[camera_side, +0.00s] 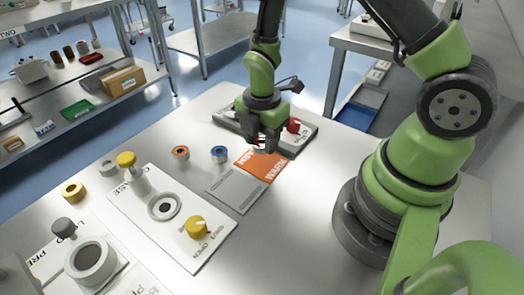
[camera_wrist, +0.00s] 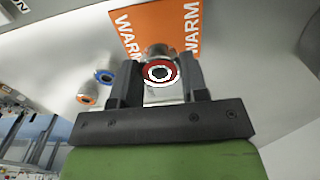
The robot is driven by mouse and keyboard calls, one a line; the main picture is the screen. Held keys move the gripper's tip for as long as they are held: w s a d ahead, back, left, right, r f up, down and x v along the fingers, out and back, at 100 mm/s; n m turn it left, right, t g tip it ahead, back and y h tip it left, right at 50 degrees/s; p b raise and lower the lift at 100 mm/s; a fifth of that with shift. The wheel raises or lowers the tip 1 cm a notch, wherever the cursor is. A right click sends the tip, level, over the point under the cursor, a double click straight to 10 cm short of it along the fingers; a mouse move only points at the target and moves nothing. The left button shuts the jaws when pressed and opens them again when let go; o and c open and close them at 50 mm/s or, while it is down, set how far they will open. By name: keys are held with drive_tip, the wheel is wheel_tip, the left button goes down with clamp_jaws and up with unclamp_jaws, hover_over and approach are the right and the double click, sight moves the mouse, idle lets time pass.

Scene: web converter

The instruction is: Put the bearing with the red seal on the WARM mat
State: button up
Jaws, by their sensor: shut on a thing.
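The bearing with the red seal (camera_wrist: 160,72) is between the two fingers of my gripper (camera_wrist: 159,78) in the wrist view, its ringed face toward the camera. My gripper (camera_side: 262,145) is shut on it. In the side view the fingers mostly hide the bearing. The orange WARM mat (camera_side: 267,166) lies on the bench under and in front of my gripper; it also shows in the wrist view (camera_wrist: 150,25), with the bearing overlapping its near edge. I cannot tell exactly how high the bearing is above the mat.
An orange-sealed bearing (camera_side: 180,153) and a blue-sealed bearing (camera_side: 219,154) lie left of the mat. A grey mat (camera_side: 235,190) adjoins the WARM mat. A device with a red knob (camera_side: 294,125) stands behind my gripper. A white plate with a yellow knob (camera_side: 197,226) is front left.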

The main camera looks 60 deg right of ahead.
sight(262, 162)
drive_tip(key=shift+f, duration=1.9)
drive_tip(key=shift+f, duration=0.15)
drive_tip(key=o, duration=1)
drive_tip(key=shift+c, duration=0.2)
wheel_tip(262, 162, up, 12)
drive_tip(key=s+a+r+m+t+y, duration=0.1)
drive_tip(key=s+r+m+t, duration=0.2)
drive_tip(key=s+r+m, duration=0.3)
drive_tip(key=s+a+r+m+t+y, duration=0.1)
drive_tip(key=s+r+m+t, duration=0.3)
drive_tip(key=r+m, duration=0.8)
drive_tip(key=shift+s+a+r+m, duration=0.25)
drive_tip(key=shift+s+a+m, duration=0.35)
drive_tip(key=shift+s+m, duration=1.15)
